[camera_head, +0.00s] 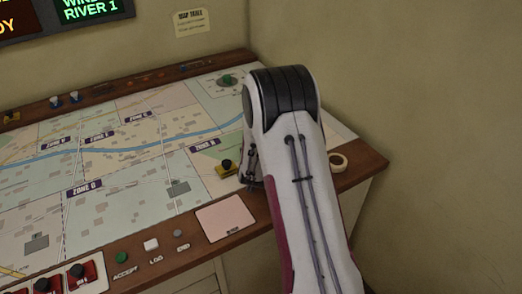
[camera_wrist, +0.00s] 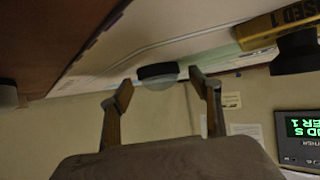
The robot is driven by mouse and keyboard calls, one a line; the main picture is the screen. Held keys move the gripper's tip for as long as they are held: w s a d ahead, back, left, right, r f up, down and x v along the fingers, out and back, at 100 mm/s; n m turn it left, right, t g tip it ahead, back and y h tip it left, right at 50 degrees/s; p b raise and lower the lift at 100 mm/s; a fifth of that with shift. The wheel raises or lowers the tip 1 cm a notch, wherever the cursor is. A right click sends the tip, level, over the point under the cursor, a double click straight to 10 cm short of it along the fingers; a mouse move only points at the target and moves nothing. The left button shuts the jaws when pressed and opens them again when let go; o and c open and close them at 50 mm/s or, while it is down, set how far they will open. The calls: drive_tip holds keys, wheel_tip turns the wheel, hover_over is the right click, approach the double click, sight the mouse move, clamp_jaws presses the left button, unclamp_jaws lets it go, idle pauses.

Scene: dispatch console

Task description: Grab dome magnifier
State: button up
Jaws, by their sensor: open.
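The dome magnifier (camera_wrist: 160,81), a clear dome with a black part, shows in the wrist view, where the scene appears upside down. It sits at the map table's surface, between the lines of my two fingertips. My gripper (camera_wrist: 160,86) is open, with one finger on each side of the magnifier. I cannot tell whether either finger touches it. In the head view my own arm hides the magnifier, and only a dark part of my gripper (camera_head: 251,172) shows at the arm's left edge.
A yellow block with a black knob (camera_head: 226,170) stands just left of my gripper; it also shows in the wrist view (camera_wrist: 275,25). A tape roll (camera_head: 338,161) lies right of my arm. A pink pad (camera_head: 225,218) lies at the front edge. The map's middle (camera_head: 130,165) is mostly clear.

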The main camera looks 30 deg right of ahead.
idle(0.3)
drive_tip(key=c, duration=1.3)
drive_tip(key=shift+c, duration=0.2)
drive_tip(key=shift+r, duration=0.1)
drive_tip(key=shift+r, duration=4.95)
